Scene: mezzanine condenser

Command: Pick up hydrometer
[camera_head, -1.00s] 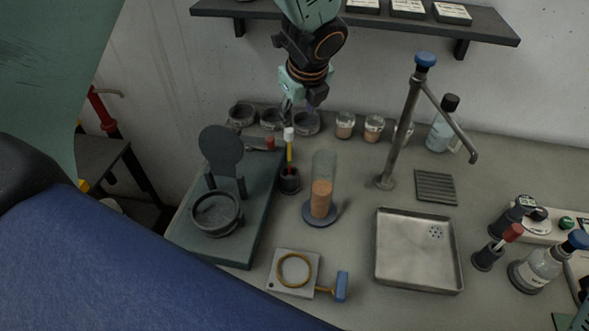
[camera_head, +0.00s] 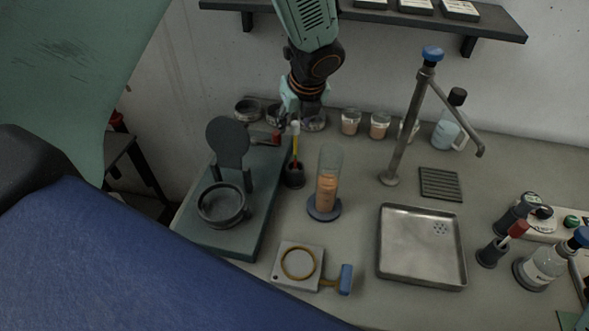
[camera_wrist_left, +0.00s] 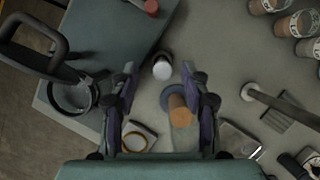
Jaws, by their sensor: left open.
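The hydrometer (camera_head: 295,150) appears to be the slim upright piece with a white top and a yellow and red stem, standing in a small black holder (camera_head: 294,177). In the left wrist view its white top (camera_wrist_left: 162,68) shows between and a little beyond the fingers. My left gripper (camera_head: 294,114) comes down from above and is just over the white top. Its two fingers (camera_wrist_left: 161,88) are apart with nothing between the pads. In the head view the fingertips are partly hidden. My right gripper is not in view.
A glass cylinder with brown contents (camera_head: 327,190) stands close to the right of the holder. A green-grey base with a dark cup device (camera_head: 222,204) is at left. Dishes (camera_head: 314,123) and beakers (camera_head: 351,122) line the wall. A metal tray (camera_head: 421,250) and tap post (camera_head: 404,135) are at right.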

